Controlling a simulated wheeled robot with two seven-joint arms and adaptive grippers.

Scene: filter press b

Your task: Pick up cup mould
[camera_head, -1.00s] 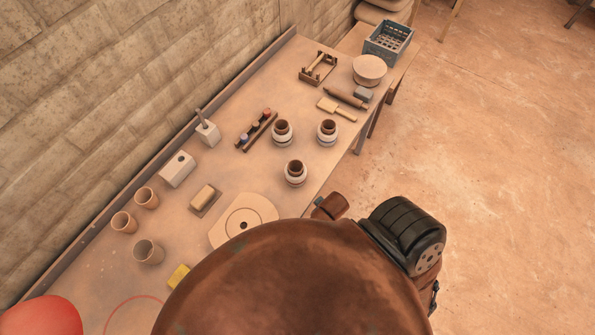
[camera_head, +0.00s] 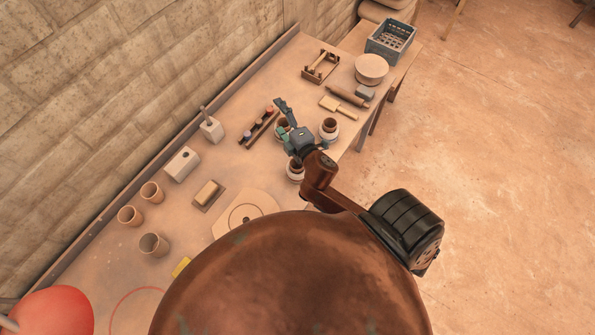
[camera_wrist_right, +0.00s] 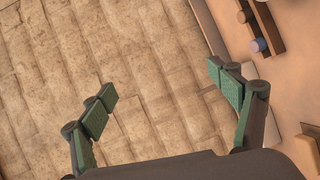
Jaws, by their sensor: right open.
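Three round, pale, banded pots with brown insides, which look like cup moulds, stand mid-table. The right one (camera_head: 329,128) is in clear view. The near one (camera_head: 294,171) and the left one (camera_head: 281,126) are partly hidden by my right gripper and wrist. My right gripper (camera_head: 281,120) is open above these pots, its fingers towards the wall and the paint rack. In the right wrist view my right gripper (camera_wrist_right: 162,85) has its green-padded fingers wide apart, with only wall between them. I cannot tell its exact height. My left gripper is not in view.
A rack of small coloured jars (camera_head: 259,129) lies beyond the gripper. A white block with a hole (camera_head: 182,163), several clay cups (camera_head: 153,244) and a pale slab (camera_head: 264,203) stand nearer. A rolling pin (camera_head: 347,96) and a blue crate (camera_head: 390,41) are at the far end.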

